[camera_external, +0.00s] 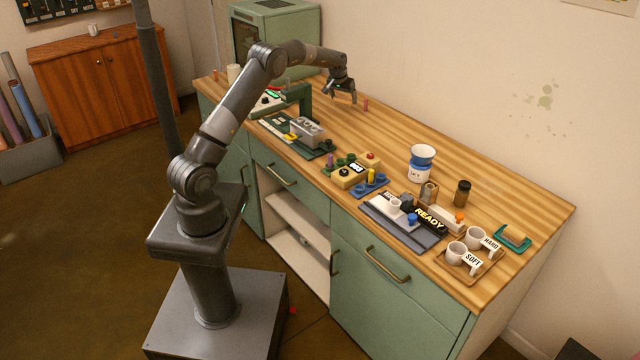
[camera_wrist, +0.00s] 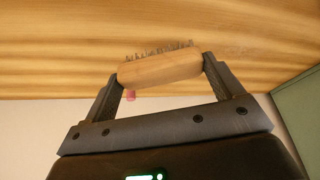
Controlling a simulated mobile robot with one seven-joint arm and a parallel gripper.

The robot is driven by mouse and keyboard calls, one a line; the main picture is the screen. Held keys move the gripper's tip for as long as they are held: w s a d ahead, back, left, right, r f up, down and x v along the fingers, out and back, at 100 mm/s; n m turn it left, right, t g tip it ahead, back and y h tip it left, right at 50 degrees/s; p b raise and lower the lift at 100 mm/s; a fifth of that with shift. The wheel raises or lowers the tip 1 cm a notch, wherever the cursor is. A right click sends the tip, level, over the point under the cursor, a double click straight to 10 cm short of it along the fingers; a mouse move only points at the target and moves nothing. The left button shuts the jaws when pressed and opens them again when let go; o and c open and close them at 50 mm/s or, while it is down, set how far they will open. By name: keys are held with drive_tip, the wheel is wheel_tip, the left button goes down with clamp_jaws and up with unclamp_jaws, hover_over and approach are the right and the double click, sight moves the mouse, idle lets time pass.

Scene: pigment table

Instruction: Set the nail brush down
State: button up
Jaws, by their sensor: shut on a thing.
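The nail brush (camera_wrist: 160,70) shows in the wrist view as a light wooden block with short grey bristles on its upper side in the picture. My gripper (camera_wrist: 162,74) is shut on it, one finger at each end. In the external view my gripper (camera_external: 342,96) is over the far back part of the wooden table (camera_external: 385,133), pointing down. The brush is too small and hidden to make out there. I cannot tell how high it is above the table.
A small pink peg-like thing (camera_external: 366,104) stands just right of my gripper. A green cabinet (camera_external: 275,40) is behind it at the back left. A grey block (camera_external: 307,130) on a dark tray is nearer the front.

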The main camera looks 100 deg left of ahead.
sight(342, 103)
drive_tip(key=shift+s+a+f, duration=0.1)
drive_tip(key=shift+a+f, duration=0.1)
drive_tip(key=shift+f, duration=1.95)
drive_tip(key=shift+f, duration=0.1)
drive_tip(key=o, duration=0.9)
drive_tip(key=v, duration=1.2)
drive_tip(key=shift+s+d, duration=0.1)
